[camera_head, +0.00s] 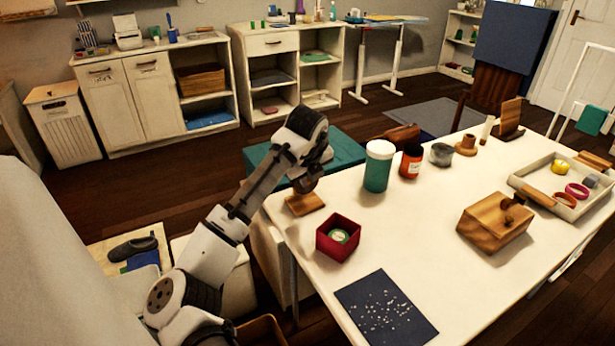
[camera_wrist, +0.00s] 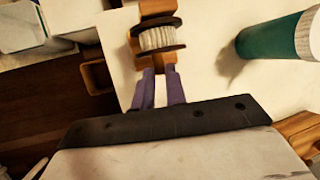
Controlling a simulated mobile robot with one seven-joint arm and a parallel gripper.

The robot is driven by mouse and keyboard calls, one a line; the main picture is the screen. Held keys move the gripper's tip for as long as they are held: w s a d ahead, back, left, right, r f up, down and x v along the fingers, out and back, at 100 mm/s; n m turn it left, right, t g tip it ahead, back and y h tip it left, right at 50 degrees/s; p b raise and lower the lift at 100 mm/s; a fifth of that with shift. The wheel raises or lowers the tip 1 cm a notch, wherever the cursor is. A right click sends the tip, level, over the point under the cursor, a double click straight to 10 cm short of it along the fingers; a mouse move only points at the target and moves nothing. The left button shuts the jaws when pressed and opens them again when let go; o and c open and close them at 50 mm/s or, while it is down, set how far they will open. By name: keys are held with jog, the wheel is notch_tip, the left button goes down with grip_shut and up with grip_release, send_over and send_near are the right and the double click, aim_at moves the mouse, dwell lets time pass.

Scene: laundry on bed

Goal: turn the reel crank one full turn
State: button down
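The reel (camera_wrist: 160,38) shows in the wrist view as a spool of pale thread between dark flanges, on a brown wooden mount. In the head view its wooden base (camera_head: 304,204) lies at the table's left edge, and my wrist hides most of the reel. My gripper (camera_wrist: 160,74) has its two purple fingers reaching to the near side of the spool, with a narrow gap between them. A brown wooden part of the reel shows by the right fingertip. I cannot tell which part is the crank, or whether a finger touches it.
The white table (camera_head: 440,270) holds a red box (camera_head: 339,238), a green jar (camera_head: 378,166), an orange-labelled jar (camera_head: 411,162), a wooden box (camera_head: 494,222) and a tray (camera_head: 541,196). A dark speckled mat (camera_head: 386,308) lies in front. The table's middle is clear.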

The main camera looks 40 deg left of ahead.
jog(key=shift+s+f, duration=0.1)
jog(key=s+f+n+t+h+b, duration=0.1)
jog(key=t+b, duration=0.2)
jog(key=b, duration=0.2)
jog(key=s+a+f+n+t+h+b, duration=0.1)
jog(key=f+t+b, duration=0.1)
jog(key=t+b, duration=0.2)
jog(key=s+f+t+h+b, duration=0.1)
jog(key=t+b, duration=0.2)
jog(key=b, duration=0.4)
jog(key=shift+a+f+n+t+b, duration=0.15)
jog(key=shift+f+n+t+b, duration=0.15)
jog(key=shift+f+n+b, duration=0.1)
jog(key=t+b, duration=0.1)
jog(key=b, duration=0.1)
jog(key=t+b, duration=0.1)
jog(key=b, duration=0.2)
jog(key=shift+f+n+t, duration=0.3)
jog(key=shift+f+n, duration=0.05)
jog(key=shift+n, duration=0.05)
jog(key=shift+t+b, duration=0.5)
jog(key=shift+b, duration=0.45)
jog(key=shift+n, duration=0.3)
jog(key=shift+r, duration=0.1)
jog(key=c, duration=1.4)
grip_release()
jog(key=shift+c, duration=0.2)
